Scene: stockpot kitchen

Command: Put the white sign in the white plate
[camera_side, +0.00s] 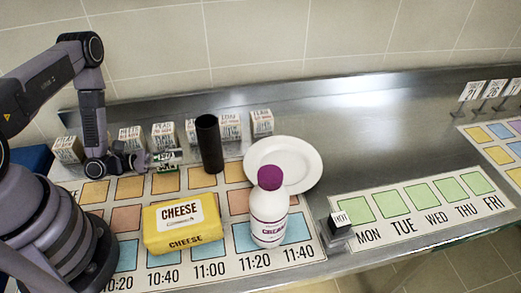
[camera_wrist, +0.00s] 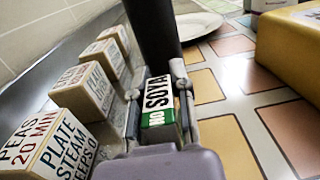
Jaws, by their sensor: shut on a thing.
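My gripper (camera_side: 150,161) is shut on a small white and green sign reading "NO SOYA" (camera_side: 165,158), at the left of the counter. In the wrist view the sign (camera_wrist: 158,98) sits between both fingers of my gripper (camera_wrist: 160,108), with its white lettered face and green end showing. The white plate (camera_side: 297,154) lies to the right of my gripper, behind the bottle, which hides part of its front. The plate's edge also shows at the top of the wrist view (camera_wrist: 196,24). Its visible surface is empty.
A tall black cylinder (camera_side: 209,145) stands between my gripper and the plate. Several lettered cubes (camera_side: 163,135) line the back. A yellow cheese pack (camera_side: 183,227) and a purple-capped cream bottle (camera_side: 268,217) stand in front. A small "HOT" sign (camera_side: 340,219) stands right of the bottle.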

